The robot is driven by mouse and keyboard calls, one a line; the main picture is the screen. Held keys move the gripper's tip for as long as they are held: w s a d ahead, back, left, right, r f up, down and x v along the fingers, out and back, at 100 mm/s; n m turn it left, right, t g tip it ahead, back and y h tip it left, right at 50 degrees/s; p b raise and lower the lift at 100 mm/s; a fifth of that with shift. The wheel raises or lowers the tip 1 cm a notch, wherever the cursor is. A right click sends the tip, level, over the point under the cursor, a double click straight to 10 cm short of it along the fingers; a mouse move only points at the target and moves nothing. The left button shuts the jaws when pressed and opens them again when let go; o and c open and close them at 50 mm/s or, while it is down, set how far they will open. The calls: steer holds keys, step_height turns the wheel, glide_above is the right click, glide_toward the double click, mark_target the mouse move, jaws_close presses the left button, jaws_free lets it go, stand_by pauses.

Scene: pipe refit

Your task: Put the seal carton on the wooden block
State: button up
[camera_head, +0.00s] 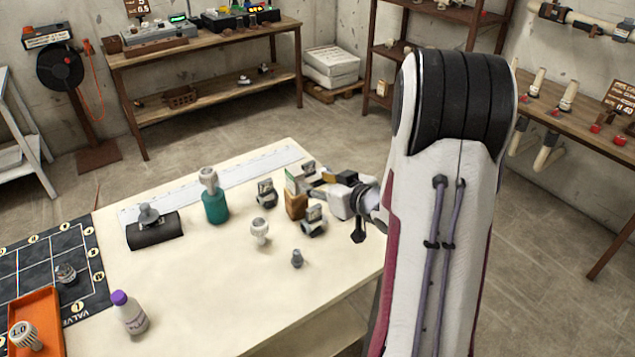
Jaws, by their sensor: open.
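The wooden block (296,208) is brown and stands upright on the cream table, right of its middle. A small pale carton with a green part (291,183), which looks like the seal carton, appears upright on top of the block. My gripper (306,185) is open and reaches in from the right, its fingers close beside the carton. The gripper partly hides the carton's right side, so I cannot tell whether the fingers touch it.
A teal bottle (215,207), a white knobbed part (260,231) and a small grey fitting (297,258) stand to the left and front. The front middle of the table is clear.

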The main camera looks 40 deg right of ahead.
stand_by(0.3)
steer(key=s+a+r+m+g+h, duration=0.1)
steer(key=s+a+r+g+h, duration=0.3)
steer(key=s+a+r, duration=0.6)
steer(key=s+a+g+y, duration=0.2)
steer(key=s+a, duration=0.5)
steer(key=s, duration=0.2)
steer(key=s+a+r+n+g+y, duration=0.1)
steer(key=s+a+y, duration=0.1)
steer(key=s+a, duration=0.6)
steer(key=s, duration=0.2)
steer(key=shift+s+r+g, duration=0.3)
steer(key=shift+g, duration=0.1)
stand_by(0.5)
